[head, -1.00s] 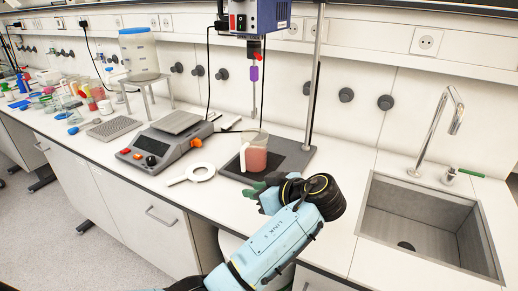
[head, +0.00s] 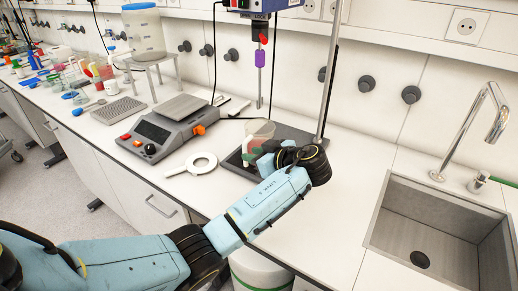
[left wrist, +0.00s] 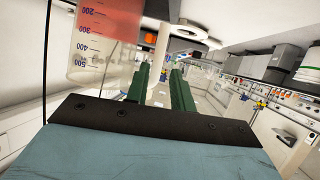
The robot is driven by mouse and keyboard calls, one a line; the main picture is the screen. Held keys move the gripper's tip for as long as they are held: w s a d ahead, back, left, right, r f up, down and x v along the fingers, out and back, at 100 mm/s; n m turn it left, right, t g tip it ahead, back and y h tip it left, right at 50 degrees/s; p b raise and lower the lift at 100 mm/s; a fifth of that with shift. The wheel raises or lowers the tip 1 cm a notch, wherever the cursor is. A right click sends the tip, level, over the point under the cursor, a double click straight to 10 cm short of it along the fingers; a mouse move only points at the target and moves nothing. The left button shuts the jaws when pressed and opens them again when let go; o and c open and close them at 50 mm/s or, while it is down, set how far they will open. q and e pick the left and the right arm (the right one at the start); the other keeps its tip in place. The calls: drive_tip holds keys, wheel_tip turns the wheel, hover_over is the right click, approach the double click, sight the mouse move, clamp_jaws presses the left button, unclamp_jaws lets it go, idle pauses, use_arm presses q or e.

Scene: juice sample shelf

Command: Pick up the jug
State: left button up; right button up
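The jug (head: 262,128) is clear, with pinkish-red liquid inside, and stands on the dark stand base under the overhead device. In the left wrist view the jug (left wrist: 103,40) fills the upper left, with blue scale marks. A pale upright part, probably its handle (left wrist: 164,42), shows beyond the gap between the fingers. My right gripper is not in view.
The dark stand base (head: 233,162) carries a metal rod and a hanging stirrer shaft (head: 260,85) close above the jug. A balance (head: 160,130) and a white ring-shaped item (head: 196,164) lie to the left. A sink (head: 425,225) is at the right; the counter between is clear.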

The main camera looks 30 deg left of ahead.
use_arm(q)
drive_tip(key=x, duration=0.5)
drive_tip(key=shift+w+d+f, duration=0.1)
drive_tip(key=shift+d+f, duration=0.05)
clamp_jaws()
